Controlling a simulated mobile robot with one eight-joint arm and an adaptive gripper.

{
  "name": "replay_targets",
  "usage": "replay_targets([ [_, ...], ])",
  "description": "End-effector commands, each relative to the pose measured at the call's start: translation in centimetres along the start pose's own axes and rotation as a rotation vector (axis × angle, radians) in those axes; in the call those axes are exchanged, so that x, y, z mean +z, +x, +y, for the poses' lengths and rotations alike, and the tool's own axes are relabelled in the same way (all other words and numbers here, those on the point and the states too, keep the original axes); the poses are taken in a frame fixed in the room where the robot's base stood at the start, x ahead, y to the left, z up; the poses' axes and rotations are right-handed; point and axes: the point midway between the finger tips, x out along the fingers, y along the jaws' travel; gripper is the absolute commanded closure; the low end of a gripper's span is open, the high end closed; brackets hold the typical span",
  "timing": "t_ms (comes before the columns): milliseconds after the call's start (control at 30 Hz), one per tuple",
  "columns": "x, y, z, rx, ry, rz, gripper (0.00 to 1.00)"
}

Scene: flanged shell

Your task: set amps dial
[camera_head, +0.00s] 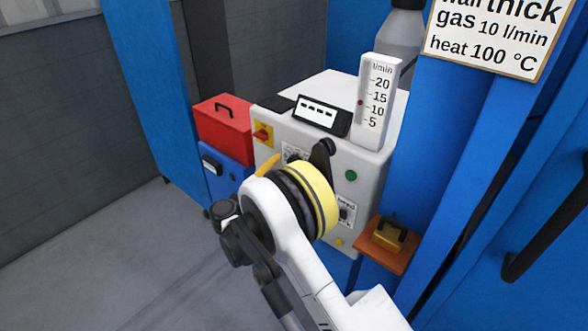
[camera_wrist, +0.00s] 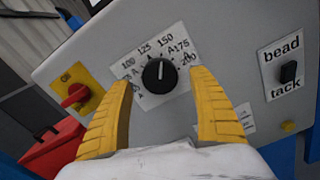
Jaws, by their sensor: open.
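The amps dial (camera_wrist: 159,74) is a round black knob on the grey machine front, seen in the wrist view. Its white line points nearly straight up, close to the 150 mark on the white scale (camera_wrist: 145,52). My gripper (camera_wrist: 161,82) is open. Its two yellow fingers stand left and right of the dial, apart from it, with the knob showing between them; whether the tips reach its depth I cannot tell. In the head view the dial is hidden behind my wrist, and only one yellow finger (camera_head: 267,166) shows.
A red switch (camera_wrist: 76,95) is left of the dial; a bead/tack switch (camera_wrist: 288,72) is right. A flow gauge (camera_head: 378,100) and display (camera_head: 321,112) are on top. A red toolbox (camera_head: 223,125) and orange shelf (camera_head: 386,255) flank the machine. A sign (camera_head: 492,38) hangs above.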

Motion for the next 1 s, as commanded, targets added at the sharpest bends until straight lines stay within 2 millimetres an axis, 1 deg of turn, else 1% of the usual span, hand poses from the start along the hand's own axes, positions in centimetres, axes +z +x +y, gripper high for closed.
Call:
replay_targets([
  [33, -0.2, 0.9, -0.1, -0.002, 0.000, 0.000, 0.30],
  [100, -0.1, 1.7, -0.1, -0.002, 0.000, 0.000, 0.30],
  [200, -0.1, 2.5, 0.0, 0.000, 0.001, 0.000, 0.30],
  [333, 0.0, 2.9, 0.0, 0.000, 0.001, 0.001, 0.30],
  [533, 0.1, 2.9, 0.1, 0.000, 0.001, 0.001, 0.30],
  [567, 0.1, 2.9, 0.1, 0.000, 0.001, 0.001, 0.38],
  [600, 0.1, 2.9, 0.1, 0.000, 0.001, 0.001, 0.50],
  [667, 0.1, 2.9, 0.0, 0.000, 0.001, 0.001, 0.68],
  [700, 0.1, 2.9, 0.0, 0.000, 0.001, 0.001, 0.81],
  [733, 0.0, 2.9, 0.0, 0.000, 0.001, 0.001, 0.83],
  [1000, 0.0, 2.9, 0.0, 0.000, 0.023, 0.001, 0.83],
])
